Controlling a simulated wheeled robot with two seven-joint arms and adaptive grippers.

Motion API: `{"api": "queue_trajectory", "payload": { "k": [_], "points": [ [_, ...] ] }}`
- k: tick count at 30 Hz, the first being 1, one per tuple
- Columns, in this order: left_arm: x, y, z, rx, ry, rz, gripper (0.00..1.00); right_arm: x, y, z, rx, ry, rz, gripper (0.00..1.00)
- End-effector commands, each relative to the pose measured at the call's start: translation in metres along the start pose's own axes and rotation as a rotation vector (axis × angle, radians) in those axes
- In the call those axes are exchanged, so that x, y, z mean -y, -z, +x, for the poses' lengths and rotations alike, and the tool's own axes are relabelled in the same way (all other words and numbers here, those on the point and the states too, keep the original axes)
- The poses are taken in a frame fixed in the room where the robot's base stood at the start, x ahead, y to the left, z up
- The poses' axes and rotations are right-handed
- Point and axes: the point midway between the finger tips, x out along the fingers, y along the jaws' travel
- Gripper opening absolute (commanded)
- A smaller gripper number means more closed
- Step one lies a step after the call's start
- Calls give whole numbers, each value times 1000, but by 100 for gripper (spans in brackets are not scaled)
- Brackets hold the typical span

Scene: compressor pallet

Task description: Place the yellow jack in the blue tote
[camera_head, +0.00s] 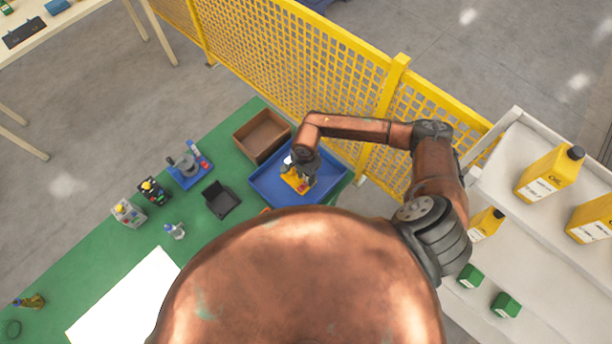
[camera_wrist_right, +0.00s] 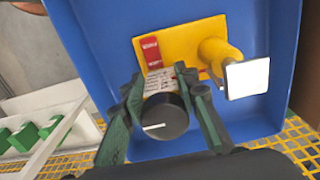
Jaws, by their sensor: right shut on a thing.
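The yellow jack (camera_head: 298,184) is within the outline of the blue tote (camera_head: 328,170) in the head view. My right gripper (camera_head: 301,167) points down from above and is shut on the jack. In the right wrist view, the yellow jack (camera_wrist_right: 190,48) shows a red label, a black knob and a white square pad. The fingers of my right gripper (camera_wrist_right: 160,80) are on either side of its near end. Blue tote (camera_wrist_right: 95,30) floor and walls surround the jack there. I cannot tell whether the jack touches the floor. My left gripper is not in view.
A brown box (camera_head: 262,137) stands beside the tote on the green table (camera_head: 105,262). A black tray (camera_head: 219,200) and several small parts lie to the left. A yellow mesh fence (camera_head: 300,60) runs behind. A shelf (camera_head: 530,240) with yellow and green containers is at right.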

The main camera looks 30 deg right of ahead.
Motion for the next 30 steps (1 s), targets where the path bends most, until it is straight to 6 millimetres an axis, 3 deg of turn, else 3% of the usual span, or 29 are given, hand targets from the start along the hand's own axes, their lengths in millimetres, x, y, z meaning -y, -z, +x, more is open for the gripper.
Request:
{"api": "queue_trajectory", "payload": {
  "k": [7, 8, 15, 25, 30],
  "points": [
    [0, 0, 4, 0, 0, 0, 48, 1, 0, 2, 0, 2, 0, 0],
    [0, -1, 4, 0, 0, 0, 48, 0, 0, 3, 0, 0, 0, 29],
    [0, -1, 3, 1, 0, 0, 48, 0, 0, 2, 0, 0, 0, 46],
    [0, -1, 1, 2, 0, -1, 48, 0, 0, 0, 0, 0, 1, 46],
    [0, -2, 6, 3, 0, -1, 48, 2, 1, -19, -2, 3, -1, 46]
  ]
}}
